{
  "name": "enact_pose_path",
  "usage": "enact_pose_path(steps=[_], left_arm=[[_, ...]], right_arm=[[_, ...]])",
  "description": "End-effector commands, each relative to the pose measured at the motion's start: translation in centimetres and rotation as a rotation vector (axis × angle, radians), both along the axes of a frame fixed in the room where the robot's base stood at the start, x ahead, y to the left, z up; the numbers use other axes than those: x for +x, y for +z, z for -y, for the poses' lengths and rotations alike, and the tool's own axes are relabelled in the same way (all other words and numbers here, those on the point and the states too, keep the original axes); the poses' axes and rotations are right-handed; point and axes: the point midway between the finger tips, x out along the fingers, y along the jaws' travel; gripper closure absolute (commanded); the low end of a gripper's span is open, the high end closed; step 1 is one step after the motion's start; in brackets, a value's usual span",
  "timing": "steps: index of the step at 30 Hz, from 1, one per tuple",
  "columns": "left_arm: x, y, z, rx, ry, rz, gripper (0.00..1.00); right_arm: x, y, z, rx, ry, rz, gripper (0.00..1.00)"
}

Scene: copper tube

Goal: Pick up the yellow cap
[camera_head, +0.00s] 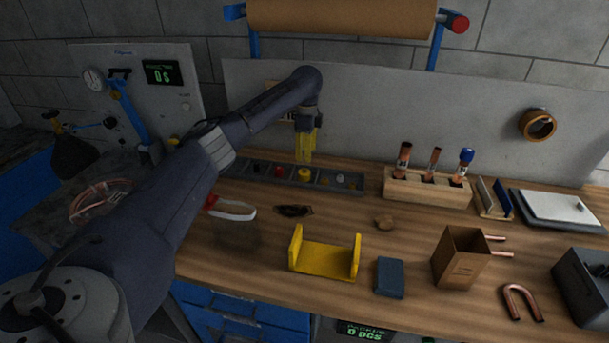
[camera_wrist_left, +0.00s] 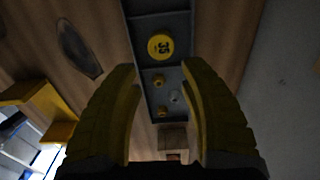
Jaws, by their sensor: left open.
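The yellow cap (camera_head: 304,174) sits in a compartment of the long dark grey tray (camera_head: 325,184) at the back of the bench. In the left wrist view the cap (camera_wrist_left: 160,46) is round, with dark markings on its top. My left gripper (camera_head: 305,160) points down just above the cap, with yellow fingers. In the left wrist view my left gripper (camera_wrist_left: 162,75) is open and its fingers are apart, with nothing between them; the cap shows beyond the tips. My right gripper is not in view.
A wooden rack (camera_head: 428,188) with several tubes stands right of the tray. A yellow cradle (camera_head: 325,262), a blue block (camera_head: 389,277) and a cardboard box (camera_head: 459,257) stand nearer the front. A red-and-white tool (camera_head: 231,208) and a dark item (camera_head: 294,211) lie before the tray.

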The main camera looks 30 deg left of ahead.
Motion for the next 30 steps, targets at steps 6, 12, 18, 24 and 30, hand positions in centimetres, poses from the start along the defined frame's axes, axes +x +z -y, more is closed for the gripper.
enact_pose_path(steps=[6,12,18,24,30], left_arm=[[0.0,-3.1,0.0,0.000,0.001,-0.001,0.57],[0.0,-4.3,0.0,0.000,0.001,0.000,0.57],[0.0,-5.5,0.0,-0.002,0.001,-0.002,0.57],[0.1,-8.0,-0.1,-0.001,0.003,-0.001,0.57],[0.1,-9.5,-0.1,-0.001,0.002,0.000,0.57]], right_arm=[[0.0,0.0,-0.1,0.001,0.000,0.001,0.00],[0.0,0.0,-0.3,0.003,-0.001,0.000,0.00],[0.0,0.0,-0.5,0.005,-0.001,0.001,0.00],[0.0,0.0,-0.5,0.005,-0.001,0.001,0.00],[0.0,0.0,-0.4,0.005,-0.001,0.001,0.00]])
